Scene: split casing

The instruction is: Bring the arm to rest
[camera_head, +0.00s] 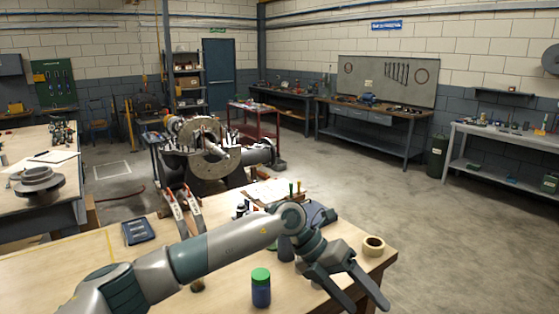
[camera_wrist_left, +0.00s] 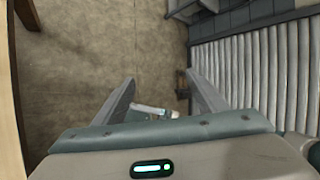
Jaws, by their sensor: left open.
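My left arm comes in from the left of the head view and reaches across the front of the wooden bench (camera_head: 60,268). My left gripper (camera_head: 368,304) is at the bench's right front corner, its fingers spread and pointing down to the right. It looks empty. In the left wrist view the two fingers of the gripper (camera_wrist_left: 160,80) are apart, with floor behind them. A small pale object (camera_wrist_left: 155,111) shows beyond and between the fingers; I cannot tell what it is. My right gripper is in neither view.
A green-lidded blue jar (camera_head: 261,288) stands near the arm. A tape roll (camera_head: 373,246) lies by the bench's right edge. A dark tablet (camera_head: 138,230) lies at the left. A large split casing (camera_head: 212,165) stands behind the bench. The floor (camera_head: 400,210) to the right is clear.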

